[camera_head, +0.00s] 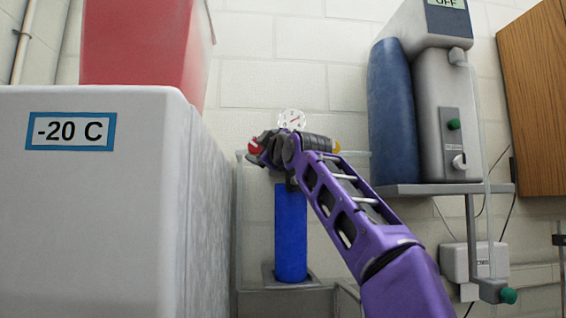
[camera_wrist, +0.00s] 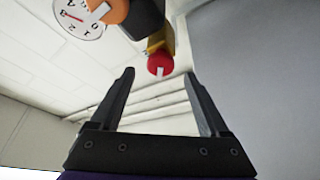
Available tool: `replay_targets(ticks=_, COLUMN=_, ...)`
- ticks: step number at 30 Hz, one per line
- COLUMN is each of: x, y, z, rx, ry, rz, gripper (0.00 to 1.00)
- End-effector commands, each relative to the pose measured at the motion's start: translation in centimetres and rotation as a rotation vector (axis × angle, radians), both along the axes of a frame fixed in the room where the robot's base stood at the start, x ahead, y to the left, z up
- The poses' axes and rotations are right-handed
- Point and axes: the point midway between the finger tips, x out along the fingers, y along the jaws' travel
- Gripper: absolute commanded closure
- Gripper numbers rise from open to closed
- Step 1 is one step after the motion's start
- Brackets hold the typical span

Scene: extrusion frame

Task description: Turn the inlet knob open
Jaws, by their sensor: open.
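A red round knob (camera_wrist: 160,64) with a white mark sits on a yellow fitting (camera_wrist: 164,40) in the wrist view. It also shows in the head view (camera_head: 254,147), left of the pressure gauge (camera_head: 292,119). No label names it as the inlet knob. My gripper (camera_wrist: 160,75) is open, its two fingers apart, with the red knob showing between and just beyond the fingertips; contact cannot be told. In the head view my gripper (camera_head: 268,150) covers part of the fitting. An orange knob (camera_wrist: 105,8) shows beside the gauge in the wrist view.
A blue cylinder (camera_head: 291,235) stands below the fitting. A white freezer (camera_head: 90,230) marked -20 C, with a red bin (camera_head: 145,45) on top, fills the left. A grey machine (camera_head: 447,115) with a green knob stands on a shelf (camera_head: 440,189) at right.

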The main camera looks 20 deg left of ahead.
Motion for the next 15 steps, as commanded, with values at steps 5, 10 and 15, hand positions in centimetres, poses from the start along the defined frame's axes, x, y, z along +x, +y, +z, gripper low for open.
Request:
replay_targets(ticks=5, x=-1.6, y=-1.9, z=-1.2, rx=-0.001, ry=-0.003, rz=-0.002, gripper=0.21)
replay_targets(ticks=10, x=-3.3, y=-3.7, z=-1.7, rx=0.000, ry=-0.004, rz=-0.002, gripper=0.21)
replay_targets(ticks=15, x=-5.1, y=-5.9, z=-2.4, rx=-0.001, ry=-0.004, rz=-0.005, gripper=0.21)
